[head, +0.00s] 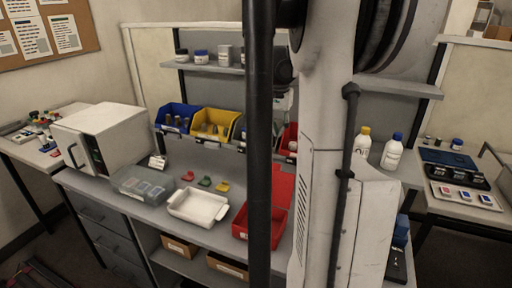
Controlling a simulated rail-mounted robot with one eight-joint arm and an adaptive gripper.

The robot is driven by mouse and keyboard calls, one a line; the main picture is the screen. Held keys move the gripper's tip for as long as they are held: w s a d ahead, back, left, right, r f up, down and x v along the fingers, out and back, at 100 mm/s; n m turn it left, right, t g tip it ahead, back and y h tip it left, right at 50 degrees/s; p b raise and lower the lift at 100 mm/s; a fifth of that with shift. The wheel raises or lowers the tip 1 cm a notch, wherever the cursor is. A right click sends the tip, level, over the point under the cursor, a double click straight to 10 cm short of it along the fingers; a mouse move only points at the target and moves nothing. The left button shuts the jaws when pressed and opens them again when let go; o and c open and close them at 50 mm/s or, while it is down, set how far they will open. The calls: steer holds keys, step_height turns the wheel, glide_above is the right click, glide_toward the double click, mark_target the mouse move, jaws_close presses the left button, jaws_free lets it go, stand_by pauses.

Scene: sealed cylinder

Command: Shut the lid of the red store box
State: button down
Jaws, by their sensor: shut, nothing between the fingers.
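The red store box (240,222) stands on the grey counter in the middle of the head view. A dark vertical post of my own body crosses in front of it and hides part of its inside and walls. Its lid (283,187) shows as a flat red panel raised at the back of the box, so the box is open. My white column hides what lies to the right of the lid. My gripper cannot be made out in this view; only larger parts of my arm and column show.
A white tray (198,207) and a grey clear-lidded case (143,184) sit left of the box. Small red, green and yellow pieces lie behind the tray. Blue (178,117) and yellow (213,122) bins hang behind. A white cabinet (105,137) stands at left.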

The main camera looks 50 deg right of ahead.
steer(key=a+f+p, duration=0.1)
steer(key=a+f, duration=0.2)
steer(key=f, duration=0.5)
steer(key=shift+s+f, duration=0.4)
steer(key=shift+s+a, duration=0.1)
steer(key=shift+a, duration=0.05)
stand_by(0.3)
